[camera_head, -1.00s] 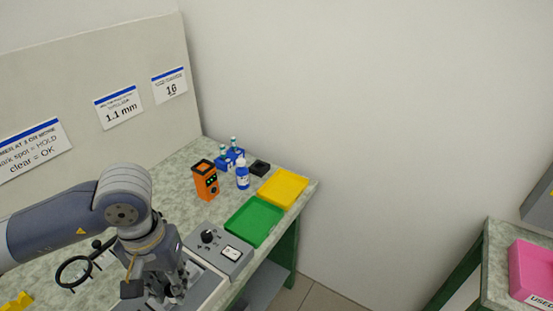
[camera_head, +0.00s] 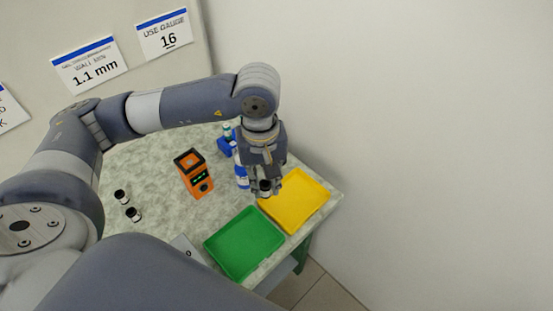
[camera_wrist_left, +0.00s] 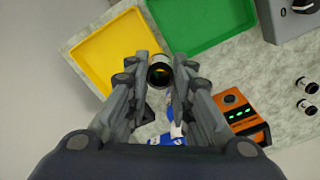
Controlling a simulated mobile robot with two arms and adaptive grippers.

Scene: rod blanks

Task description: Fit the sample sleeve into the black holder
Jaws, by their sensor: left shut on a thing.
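My left gripper (camera_head: 265,186) is shut on a sample sleeve (camera_head: 265,187), a short pale tube with a black rim. In the left wrist view the sleeve (camera_wrist_left: 160,74) sits between the fingertips, its open end facing the camera. The gripper points down over the back of the bench, beside the yellow tray's left edge. The black holder is hidden behind the gripper in the head view. In the left wrist view a dark patch shows by the left finger, but I cannot tell if it is the holder. My right gripper is out of view.
A yellow tray (camera_head: 322,197) and a green tray (camera_head: 244,243) lie along the bench edge. An orange device (camera_head: 194,174) stands left of the gripper. A blue rack (camera_head: 226,147) and blue-white bottle (camera_head: 239,174) stand close by.

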